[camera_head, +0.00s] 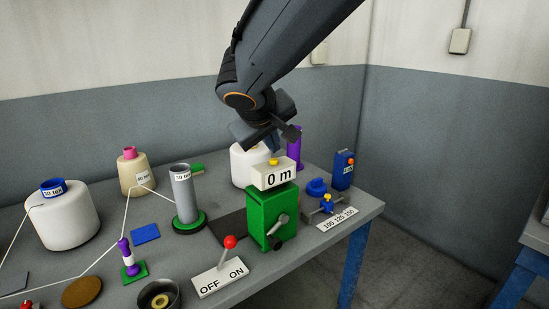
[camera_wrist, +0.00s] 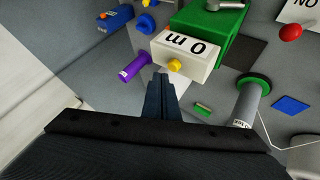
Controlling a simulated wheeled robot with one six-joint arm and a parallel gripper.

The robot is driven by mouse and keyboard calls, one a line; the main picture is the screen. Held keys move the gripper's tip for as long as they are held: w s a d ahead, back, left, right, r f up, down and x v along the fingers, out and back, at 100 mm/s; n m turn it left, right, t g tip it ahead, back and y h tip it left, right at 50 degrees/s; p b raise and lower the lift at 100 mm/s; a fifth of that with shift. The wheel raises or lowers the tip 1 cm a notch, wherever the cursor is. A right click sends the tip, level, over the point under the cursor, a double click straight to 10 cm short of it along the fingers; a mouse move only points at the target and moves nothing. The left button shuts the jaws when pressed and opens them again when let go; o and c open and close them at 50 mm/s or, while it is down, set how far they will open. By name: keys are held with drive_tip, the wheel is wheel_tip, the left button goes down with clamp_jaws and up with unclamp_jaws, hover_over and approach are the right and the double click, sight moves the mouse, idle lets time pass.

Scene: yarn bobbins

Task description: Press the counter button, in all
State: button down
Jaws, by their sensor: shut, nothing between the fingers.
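The counter (camera_head: 272,177) is a white box reading "0 m" on top of a green machine (camera_head: 262,212). A yellow button (camera_head: 273,161) sits on the counter's top. In the wrist view the counter (camera_wrist: 190,52) appears upside down, with the yellow button (camera_wrist: 174,65) facing the camera. My gripper (camera_head: 275,146) is above the counter, pointing down. In the wrist view its fingers (camera_wrist: 162,76) are together and empty, with the tips just beside the button. A small gap seems to remain; contact cannot be told.
A white yarn bobbin (camera_head: 244,166) and a purple tube (camera_head: 294,147) stand close behind the counter. A red-knobbed lever (camera_head: 230,242) stands at the front on an OFF/ON plate. A grey tube (camera_head: 183,194) is at left, a blue box (camera_head: 342,170) at right.

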wheel_tip(320, 180, up, 5)
drive_tip(key=p, duration=0.3)
idle(0.5)
idle(0.4)
drive_tip(key=s+d+f+m+g+y, duration=0.1)
drive_tip(key=s+d+f+m+g, duration=0.2)
drive_tip(key=s+d+f, duration=0.5)
drive_tip(key=s+d+f+m+g+y, duration=0.1)
drive_tip(key=s+d+f+m+g, duration=0.2)
drive_tip(key=s+d+f, duration=0.6)
drive_tip(key=s+f+g, duration=0.2)
drive_tip(key=s+f, duration=0.2)
drive_tip(key=f, duration=0.2)
drive_tip(key=shift+s+d, duration=0.2)
drive_tip(key=shift+d, duration=0.1)
